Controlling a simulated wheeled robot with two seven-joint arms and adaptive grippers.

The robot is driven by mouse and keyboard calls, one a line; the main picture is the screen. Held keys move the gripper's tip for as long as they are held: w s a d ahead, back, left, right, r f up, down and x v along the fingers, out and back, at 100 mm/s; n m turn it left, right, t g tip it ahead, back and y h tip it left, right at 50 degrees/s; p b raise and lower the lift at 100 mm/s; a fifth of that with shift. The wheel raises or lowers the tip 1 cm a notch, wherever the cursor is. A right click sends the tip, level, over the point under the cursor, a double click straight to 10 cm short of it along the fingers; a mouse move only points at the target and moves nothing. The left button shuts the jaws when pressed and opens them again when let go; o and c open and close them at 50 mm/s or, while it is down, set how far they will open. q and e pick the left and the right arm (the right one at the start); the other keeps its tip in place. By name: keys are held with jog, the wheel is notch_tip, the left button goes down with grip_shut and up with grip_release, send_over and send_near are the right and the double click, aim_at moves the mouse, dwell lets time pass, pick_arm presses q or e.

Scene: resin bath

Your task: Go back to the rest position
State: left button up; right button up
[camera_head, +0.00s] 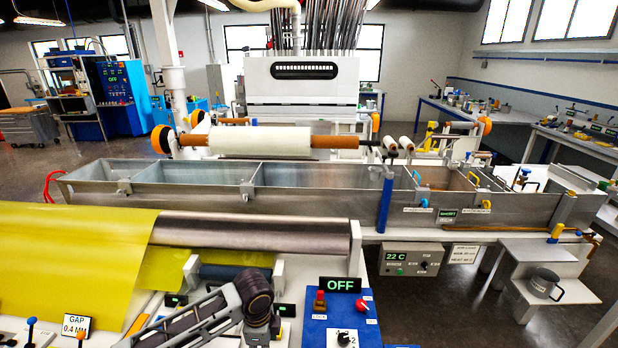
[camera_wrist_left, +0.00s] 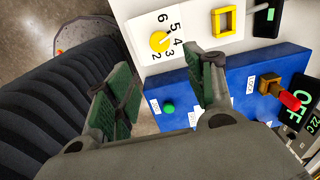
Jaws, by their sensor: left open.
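My left gripper (camera_wrist_left: 160,82) is open in the left wrist view, with green pads on its two fingers and nothing between them. Behind the fingers is a blue control box (camera_wrist_left: 180,88) with a green button (camera_wrist_left: 169,107) and a red-tipped switch (camera_wrist_left: 290,101). No contact with the box shows. In the head view part of my left arm is at the bottom, left of the blue control box (camera_head: 316,333); its gripper cannot be made out there. My right arm and gripper are not in view.
A display reading OFF (camera_head: 340,285) stands at the blue box. A yellow sheet (camera_head: 70,250) and a metal roller (camera_head: 255,233) lie beyond my arm. The long metal bath (camera_head: 310,187) crosses behind them. A yellow dial (camera_wrist_left: 160,41) shows in the wrist view.

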pick_arm(q)
jog(key=s+d+n+t+h, duration=0.2)
jog(key=s+d+n+h, duration=0.15)
jog(key=s+d, duration=0.2)
jog(key=s+a+n+t+y, duration=0.1)
jog(key=s+a+n+y, duration=0.1)
jog(key=s+a+n, duration=0.35)
jog(key=s+a+n+t+y, duration=0.1)
jog(key=s+a+n+y, duration=0.15)
jog(key=a+n, duration=0.6)
jog(key=s+a+f+m+g+h, duration=0.1)
jog(key=s+f, duration=0.1)
jog(key=f, duration=1.5)
jog(key=s+f+m+g, duration=0.1)
jog(key=s+f, duration=0.1)
jog(key=f, duration=1.5)
jog(key=s+a+f, duration=0.2)
jog(key=s+f, duration=0.7)
jog(key=s, duration=0.1)
jog(key=s+a+f+g, duration=0.1)
jog(key=s+a+f, duration=0.1)
jog(key=s+f, duration=0.7)
jog(key=shift+s+f, duration=0.4)
jog(key=shift+s, duration=0.85)
